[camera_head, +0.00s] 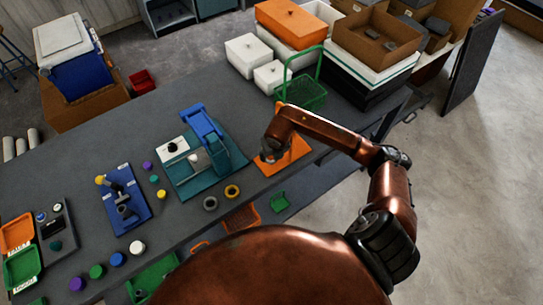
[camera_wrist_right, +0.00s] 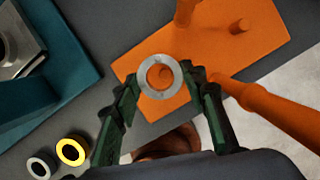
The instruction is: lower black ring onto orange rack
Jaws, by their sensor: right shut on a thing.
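The orange rack (camera_head: 289,163) lies on the grey table's right part, with my right gripper (camera_head: 268,157) over it. In the right wrist view the rack (camera_wrist_right: 215,52) is a flat orange plate with upright posts. My right gripper (camera_wrist_right: 162,80) is shut on a ring (camera_wrist_right: 146,77) that looks light grey here, not clearly black. An orange post top shows through the ring's hole. I cannot tell whether the ring is around the post or above it. The gripper hides the ring in the head view. My left gripper is not in view.
A dark grey ring (camera_head: 210,203) and a yellow ring (camera_head: 232,191) lie left of the rack. A teal-based blue fixture (camera_head: 212,140) stands behind them. A green wire basket (camera_head: 308,95) stands behind the rack. The table's front edge is close to the rack.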

